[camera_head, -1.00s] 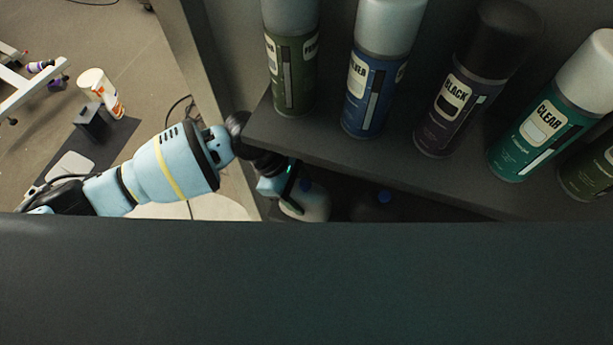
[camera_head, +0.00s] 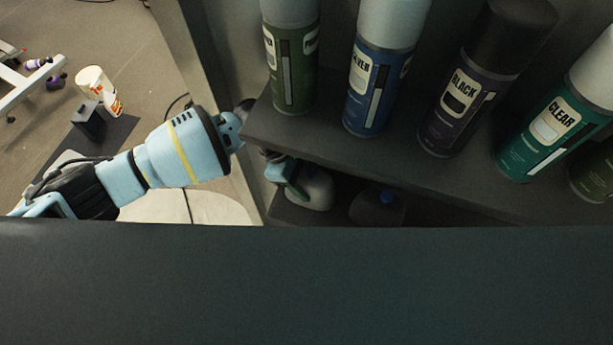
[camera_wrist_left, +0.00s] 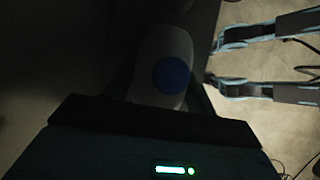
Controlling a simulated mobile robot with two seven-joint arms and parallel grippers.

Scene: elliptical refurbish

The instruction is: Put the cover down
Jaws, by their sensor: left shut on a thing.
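My left gripper (camera_head: 292,182) reaches into the lower shelf space from the left. It is shut on a pale jug (camera_head: 315,190) with a blue cap. In the left wrist view the jug's blue cap (camera_wrist_left: 171,75) lies between the two dark fingers, and its lower body is hidden by the gripper body. A second, darker jug (camera_head: 375,208) with a blue cap stands to the right on the same shelf. I cannot pick out a separate cover for certain. My right gripper is not in view.
A dark shelf board (camera_head: 390,170) above the jugs carries several spray cans, including a blue can (camera_head: 372,95) and a teal can (camera_head: 545,135). A wide dark panel (camera_head: 310,285) fills the foreground. Open floor with a white tub (camera_head: 95,82) lies left.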

